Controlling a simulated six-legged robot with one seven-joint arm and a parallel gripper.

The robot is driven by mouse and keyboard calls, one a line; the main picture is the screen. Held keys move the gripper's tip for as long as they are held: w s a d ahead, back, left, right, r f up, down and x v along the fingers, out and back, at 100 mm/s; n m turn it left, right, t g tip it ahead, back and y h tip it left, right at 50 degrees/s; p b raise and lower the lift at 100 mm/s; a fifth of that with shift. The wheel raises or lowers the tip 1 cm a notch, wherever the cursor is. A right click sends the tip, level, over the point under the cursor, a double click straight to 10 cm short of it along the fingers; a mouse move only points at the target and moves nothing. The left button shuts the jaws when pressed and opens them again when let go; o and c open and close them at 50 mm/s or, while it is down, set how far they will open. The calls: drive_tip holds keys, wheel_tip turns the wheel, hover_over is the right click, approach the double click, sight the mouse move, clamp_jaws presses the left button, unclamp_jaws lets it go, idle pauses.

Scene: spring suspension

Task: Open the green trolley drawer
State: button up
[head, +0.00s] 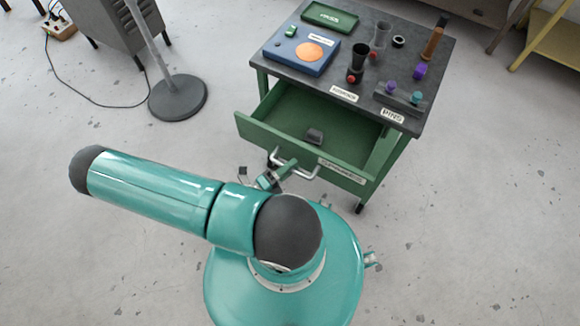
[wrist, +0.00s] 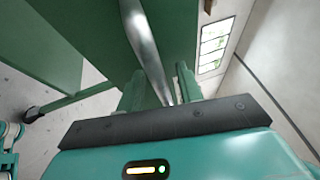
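The green trolley (head: 385,165) stands ahead with a grey top. A silver bar handle (head: 298,168) is on the drawer front. My gripper (head: 274,176) is at the left part of this handle. In the wrist view, the handle bar (wrist: 146,45) runs down between the two fingers of my gripper (wrist: 160,88). I cannot tell whether the fingers press on the bar.
The trolley top holds a blue box (head: 301,52), a green tray (head: 330,16), dark cups and small parts. A round-based stand (head: 178,98) and a grey cabinet (head: 112,30) are at the left. A yellow frame (head: 552,40) is at the far right.

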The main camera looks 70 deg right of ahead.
drive_tip(key=v, duration=1.3)
drive_tip(key=shift+w+a, duration=0.2)
drive_tip(key=shift+a, duration=0.15)
drive_tip(key=w+a+r+m+t+y, duration=0.1)
drive_tip(key=w+a+r+m+y, duration=0.25)
drive_tip(key=r+m, duration=0.3)
drive_tip(key=w+a+r+m+t+y, duration=0.1)
drive_tip(key=w+a+r+m+y, duration=0.1)
drive_tip(key=w+r+m+y, duration=0.5)
drive_tip(key=w+a+r+m+t+y, duration=0.25)
drive_tip(key=r+m, duration=0.25)
drive_tip(key=r, duration=0.3)
drive_tip(key=s+a+r+m+t+y, duration=0.1)
drive_tip(key=r+m+t, duration=0.4)
drive_tip(key=r, duration=0.5)
drive_tip(key=s+a+r+m+t+y, duration=0.2)
drive_tip(key=a+r+m+t+y, duration=0.1)
drive_tip(key=r, duration=0.8)
drive_tip(key=a+m+t, duration=0.1)
drive_tip(key=m+t, duration=0.1)
drive_tip(key=m, duration=0.1)
drive_tip(key=shift+r+y, duration=0.3)
